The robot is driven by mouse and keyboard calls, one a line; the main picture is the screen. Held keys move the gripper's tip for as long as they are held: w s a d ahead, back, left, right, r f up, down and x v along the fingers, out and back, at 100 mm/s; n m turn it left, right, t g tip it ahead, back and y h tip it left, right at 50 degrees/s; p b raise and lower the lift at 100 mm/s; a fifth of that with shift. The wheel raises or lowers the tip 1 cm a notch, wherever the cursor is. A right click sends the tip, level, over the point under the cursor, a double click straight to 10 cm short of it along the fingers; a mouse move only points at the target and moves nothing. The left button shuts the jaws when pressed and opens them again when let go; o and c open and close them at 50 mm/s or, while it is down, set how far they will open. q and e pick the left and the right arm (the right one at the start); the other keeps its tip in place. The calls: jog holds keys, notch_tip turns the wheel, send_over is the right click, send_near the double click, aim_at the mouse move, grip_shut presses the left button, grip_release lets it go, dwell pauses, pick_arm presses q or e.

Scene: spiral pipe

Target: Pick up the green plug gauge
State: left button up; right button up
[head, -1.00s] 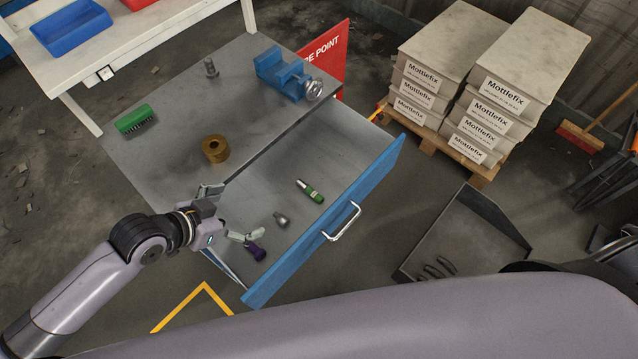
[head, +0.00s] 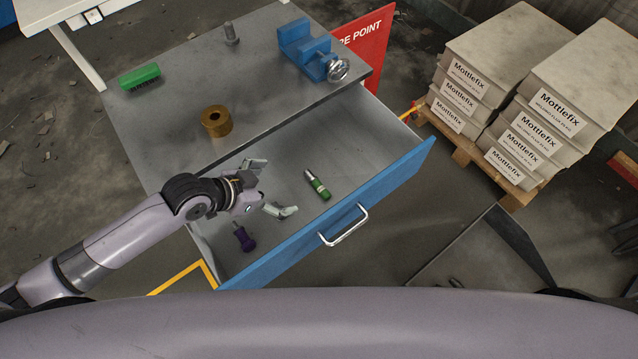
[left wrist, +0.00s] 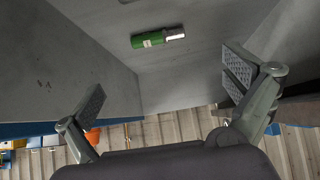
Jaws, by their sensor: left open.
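The green plug gauge (head: 318,187) has a green handle and a short silver end. It lies on the floor of the open drawer (head: 352,140), right of my left gripper. My left gripper (head: 272,187) is open and empty over the drawer, its fingers apart and clear of the gauge. In the left wrist view the gauge (left wrist: 150,39) lies near the top, beyond and between the two spread fingertips (left wrist: 166,88). My right gripper is not in view.
A purple-handled piece (head: 244,239) lies in the drawer near its left end. The blue drawer front with its handle (head: 344,226) stands nearest me. On the bench top are a brass ring (head: 216,121), a green brush (head: 140,77), a grey metal piece (head: 231,33) and a blue vise (head: 308,52).

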pick_arm(q)
send_near(316, 184)
jog(key=x, duration=0.3)
jog(key=shift+w+a+f, duration=0.1)
jog(key=shift+w+f, duration=0.25)
jog(key=shift+f, duration=0.1)
jog(key=shift+d+x, duration=0.15)
jog(key=shift+x, duration=1.2)
jog(key=shift+d+x, duration=0.15)
jog(key=shift+x, duration=1.2)
jog(key=shift+r, duration=0.2)
jog(key=shift+s, duration=0.1)
jog(key=c, duration=1.1)
jog(key=shift+c, duration=0.4)
jog(key=shift+r, duration=0.15)
